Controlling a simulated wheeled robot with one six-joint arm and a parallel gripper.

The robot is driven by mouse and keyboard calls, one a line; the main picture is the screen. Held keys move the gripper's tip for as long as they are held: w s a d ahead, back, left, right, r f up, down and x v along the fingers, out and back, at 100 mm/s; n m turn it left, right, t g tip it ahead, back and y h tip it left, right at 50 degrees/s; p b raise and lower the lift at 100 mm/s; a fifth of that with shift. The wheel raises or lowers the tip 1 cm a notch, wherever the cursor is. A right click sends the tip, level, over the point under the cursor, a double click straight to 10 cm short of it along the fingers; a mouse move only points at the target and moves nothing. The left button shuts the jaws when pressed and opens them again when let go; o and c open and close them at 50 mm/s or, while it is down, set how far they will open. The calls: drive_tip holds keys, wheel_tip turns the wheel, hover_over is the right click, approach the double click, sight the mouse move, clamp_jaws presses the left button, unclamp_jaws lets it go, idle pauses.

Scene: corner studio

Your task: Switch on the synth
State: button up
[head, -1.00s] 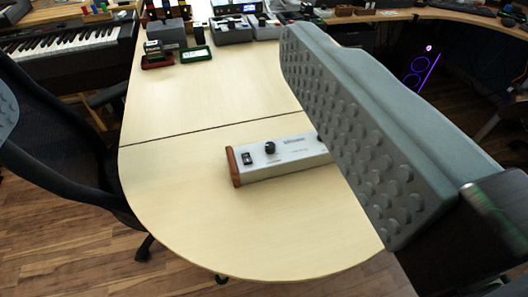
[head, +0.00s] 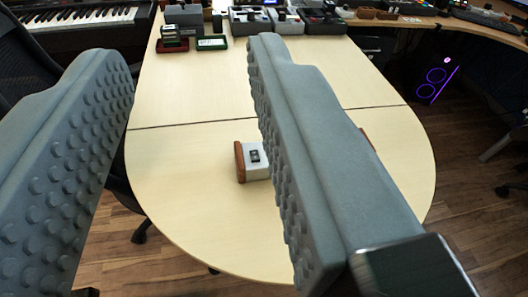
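The synth (head: 258,172) is a small pale-grey box with brown wooden end cheeks, lying on the rounded near part of the light wood table. A black rocker switch (head: 255,156) shows near its left end. I cannot tell whether the switch is on or off. My gripper (head: 165,75) is open and empty, with two grey studded fingers wide apart. Its right finger stands in front of the synth and hides most of it, including the knob. The switch lies in the gap between the fingers, close to the right finger. The fingers look well above the table.
The light wood table (head: 195,95) is clear around the synth and has a dark seam across it. Several small devices (head: 275,20) stand at its far edge. A keyboard (head: 85,15) is at the far left. A dark office chair (head: 30,60) stands at the left. A purple-lit computer (head: 437,78) is at the right.

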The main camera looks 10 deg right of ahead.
drive_tip(key=w, duration=0.1)
drive_tip(key=w+f+n+g, duration=0.1)
drive_tip(key=w, duration=0.1)
drive_tip(key=shift+d, duration=0.15)
drive_tip(key=c, duration=0.7)
drive_tip(key=w+d+f+n+g, duration=0.1)
drive_tip(key=w+f+n+g, duration=0.3)
drive_tip(key=w, duration=0.5)
drive_tip(key=shift+w+d+f+n+g+h, duration=0.15)
drive_tip(key=shift+d+f+n+g+h, duration=0.2)
drive_tip(key=shift+n+g, duration=0.7)
drive_tip(key=w+d+f+n+g, duration=0.4)
drive_tip(key=w+f+n+g, duration=0.5)
drive_tip(key=w+n+g, duration=0.1)
drive_tip(key=shift+w+d+f+n+g, duration=0.15)
drive_tip(key=shift+w+f+n+g, duration=0.2)
drive_tip(key=shift+w+g, duration=0.3)
